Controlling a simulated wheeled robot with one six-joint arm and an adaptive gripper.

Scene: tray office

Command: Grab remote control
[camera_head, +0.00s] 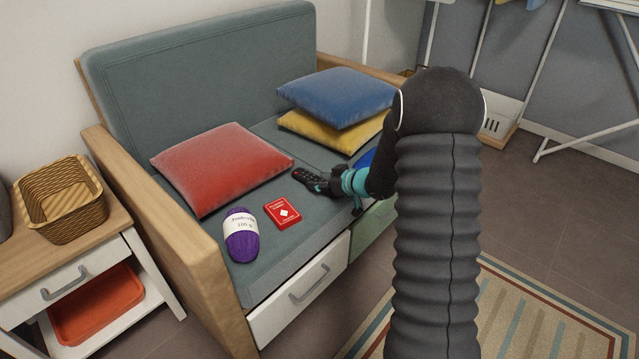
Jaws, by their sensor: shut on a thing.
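The remote control (304,175) is dark with small coloured buttons. It is at the front half of the sofa seat, right of the red cushion. My gripper (322,184) reaches in from the right and is shut on the near right end of the remote. The gripper hides that end. I cannot tell whether the remote touches the seat or is just above it.
A red card box (282,212) and purple yarn (241,236) lie on the seat (300,247). The red cushion (220,165) is behind them; blue (338,96) and yellow (325,131) cushions are stacked further right. A wicker basket (62,215) stands on the left side table.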

